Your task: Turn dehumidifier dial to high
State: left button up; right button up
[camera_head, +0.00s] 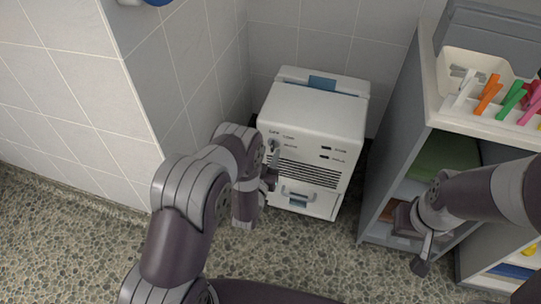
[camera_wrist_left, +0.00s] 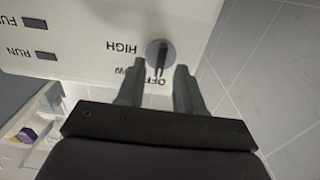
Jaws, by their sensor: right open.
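The white dehumidifier (camera_head: 312,128) stands on the floor against the tiled wall. Its dial (camera_wrist_left: 160,54) is a round grey disc with a dark raised bar, seen upside down in the left wrist view. The bar lies roughly in line with the OFF label; the HIGH label (camera_wrist_left: 122,47) is beside the dial. My left gripper (camera_wrist_left: 159,72) is open, its fingers on either side of the dial's lower edge, with a gap to the bar. In the head view my left gripper (camera_head: 270,168) is at the front panel, partly hidden by my arm. My right gripper (camera_head: 422,256) is open and empty.
A grey shelf unit (camera_head: 392,150) stands to the right, with a white bin (camera_head: 445,88) of coloured clips on top and a green folded towel (camera_head: 440,158) inside. A tiled wall corner (camera_head: 165,90) is close on the left. Pebbled floor (camera_head: 310,250) lies in front.

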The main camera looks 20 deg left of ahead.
pick_arm(q)
jog(key=shift+w, duration=0.85)
grip_shut()
